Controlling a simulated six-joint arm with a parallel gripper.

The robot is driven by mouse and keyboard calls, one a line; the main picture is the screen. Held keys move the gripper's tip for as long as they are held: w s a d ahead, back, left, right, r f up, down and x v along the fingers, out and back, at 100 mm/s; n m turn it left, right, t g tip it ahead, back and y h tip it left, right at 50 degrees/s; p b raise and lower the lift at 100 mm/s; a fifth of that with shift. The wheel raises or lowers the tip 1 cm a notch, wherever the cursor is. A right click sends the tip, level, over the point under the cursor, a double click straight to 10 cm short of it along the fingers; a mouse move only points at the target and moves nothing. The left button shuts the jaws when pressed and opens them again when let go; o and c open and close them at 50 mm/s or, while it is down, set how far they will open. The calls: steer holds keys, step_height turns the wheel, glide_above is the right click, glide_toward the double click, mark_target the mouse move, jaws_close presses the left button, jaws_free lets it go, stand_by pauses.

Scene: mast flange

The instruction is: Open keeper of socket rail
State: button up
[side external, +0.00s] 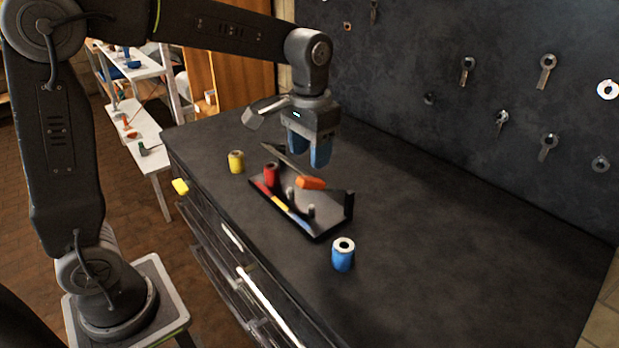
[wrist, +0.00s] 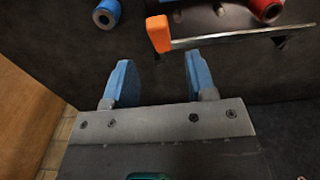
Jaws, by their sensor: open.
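The socket rail (side external: 333,202) is a black tray with upright pegs and a red, yellow and blue front strip. Its keeper is a thin grey bar (side external: 284,161) with an orange end (side external: 312,183). In the wrist view the bar (wrist: 235,37) runs right from its orange end (wrist: 159,34), across the rail. Whether it is latched cannot be told. A red socket (side external: 271,174) stands on the rail; it also shows in the wrist view (wrist: 266,8). My gripper (side external: 309,160) is open and empty above the keeper; in the wrist view its blue fingers (wrist: 160,65) are apart from the orange end.
A yellow socket (side external: 236,162) stands left of the rail. A blue socket (side external: 343,259) stands at its right front. Tools hang on the dark back panel (side external: 450,60). The bench top (side external: 460,240) is clear to the right. Drawers line the bench front.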

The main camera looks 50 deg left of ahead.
mark_target(309, 179)
step_height(309, 179, down, 6)
steer(key=shift+f, duration=0.25)
jaws_close()
stand_by(0.5)
